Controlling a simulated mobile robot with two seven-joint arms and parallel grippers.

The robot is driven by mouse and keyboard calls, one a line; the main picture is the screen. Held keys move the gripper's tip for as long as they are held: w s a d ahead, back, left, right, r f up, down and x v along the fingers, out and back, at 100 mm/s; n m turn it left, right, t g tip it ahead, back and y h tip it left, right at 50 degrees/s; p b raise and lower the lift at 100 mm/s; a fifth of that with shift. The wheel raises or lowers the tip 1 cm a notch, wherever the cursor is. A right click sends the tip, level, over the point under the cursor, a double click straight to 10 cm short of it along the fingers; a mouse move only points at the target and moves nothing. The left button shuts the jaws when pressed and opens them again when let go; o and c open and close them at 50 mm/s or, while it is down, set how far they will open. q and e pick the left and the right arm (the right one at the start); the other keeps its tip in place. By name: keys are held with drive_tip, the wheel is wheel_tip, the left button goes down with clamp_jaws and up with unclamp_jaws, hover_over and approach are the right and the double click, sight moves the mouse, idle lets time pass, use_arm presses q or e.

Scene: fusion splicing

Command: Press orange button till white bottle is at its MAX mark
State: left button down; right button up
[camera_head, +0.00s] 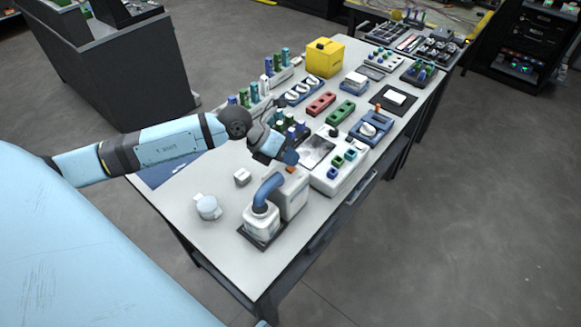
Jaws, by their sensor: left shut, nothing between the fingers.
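The white bottle (262,224) stands on a dark pad (277,238) near the front of the table, under a curved blue spout (267,189). The spout comes from a pale grey box (292,196). The small orange button (291,170) shows on top of that box. My left gripper (290,158) is shut and empty, pointing down right at the button from just above it. I cannot tell whether its tips touch the button. The bottle's liquid level and MAX mark are too small to make out. My right gripper is out of view.
A round pale container (207,207) and a small grey block (242,176) stand to the left. A white unit with coloured caps (333,179) stands right of the grey box. Racks, trays and a yellow box (325,57) fill the table behind.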

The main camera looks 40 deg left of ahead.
use_arm(q)
drive_tip(key=shift+f+b, duration=0.3)
drive_tip(key=shift+f, duration=0.2)
idle(0.6)
drive_tip(key=shift+r, duration=0.1)
drive_tip(key=shift+r+p, duration=0.7)
drive_tip(key=shift+r, duration=0.1)
drive_tip(key=shift+r+p, duration=1.9)
drive_tip(key=shift+r, duration=0.7)
drive_tip(key=shift+f, duration=0.1)
